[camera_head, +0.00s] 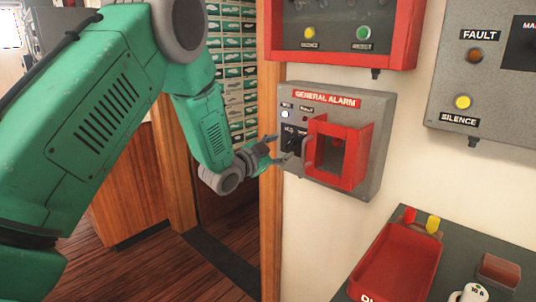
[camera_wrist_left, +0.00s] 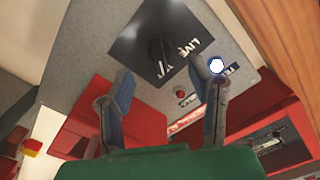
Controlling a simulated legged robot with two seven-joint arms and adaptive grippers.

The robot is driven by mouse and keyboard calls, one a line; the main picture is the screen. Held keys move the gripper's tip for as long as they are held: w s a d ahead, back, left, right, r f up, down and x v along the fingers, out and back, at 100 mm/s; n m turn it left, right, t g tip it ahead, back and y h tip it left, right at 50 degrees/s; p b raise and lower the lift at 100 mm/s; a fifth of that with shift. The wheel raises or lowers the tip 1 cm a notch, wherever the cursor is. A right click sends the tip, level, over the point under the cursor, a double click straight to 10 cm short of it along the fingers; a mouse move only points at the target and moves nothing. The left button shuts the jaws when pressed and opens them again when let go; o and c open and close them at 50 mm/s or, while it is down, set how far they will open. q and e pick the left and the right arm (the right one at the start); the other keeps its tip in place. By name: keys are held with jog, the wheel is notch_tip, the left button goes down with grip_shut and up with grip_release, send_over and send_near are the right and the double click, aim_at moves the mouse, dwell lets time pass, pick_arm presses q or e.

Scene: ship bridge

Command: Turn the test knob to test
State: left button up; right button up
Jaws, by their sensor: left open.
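The general alarm panel (camera_head: 368,108) is a grey box on the wall with a red label and a red-framed cover (camera_head: 358,178). The black test knob (camera_head: 291,138) sits on its left part. My left gripper (camera_head: 280,148) is just in front of the knob. In the wrist view its open fingers (camera_wrist_left: 162,70) lie on either side of the knob in the picture; contact cannot be told. My right gripper is not in view.
A white lit lamp (camera_head: 285,114) is above the knob. A red-framed panel (camera_head: 345,55) is above and a grey fault panel (camera_head: 490,90) right. A red tray (camera_head: 400,262) and a mug (camera_head: 473,293) sit lower right. A wooden door post (camera_head: 271,215) stands close left.

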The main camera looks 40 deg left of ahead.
pick_arm(q)
jog(key=s, duration=0.6)
jog(key=shift+s+a, duration=0.3)
jog(key=shift+s, duration=0.1)
jog(key=shift+f, duration=0.1)
jog(key=s+d+f+n+g, duration=0.1)
jog(key=s+d+f+g, duration=0.25)
jog(key=f, duration=0.45)
jog(key=s+d+f+n+g, duration=0.2)
jog(key=s+f, duration=0.2)
jog(key=f, duration=0.3)
jog(key=s+d+f+n+g, duration=0.1)
jog(key=s+d+f+g, duration=0.15)
jog(key=f, duration=0.55)
jog(key=s+d+f+n+g, duration=0.1)
jog(key=s+d+f+g, duration=0.1)
jog(key=s, duration=0.7)
jog(key=s+d+f+n+g, duration=0.1)
jog(key=s+d+f+g, duration=0.2)
jog(key=s+f, duration=0.4)
jog(key=s+d+f+n+g+y, duration=0.1)
jog(key=s+f+g, duration=0.3)
jog(key=s, duration=0.7)
jog(key=shift+d+f, duration=0.2)
jog(key=shift+d, duration=0.55)
jog(key=shift+w, duration=0.1)
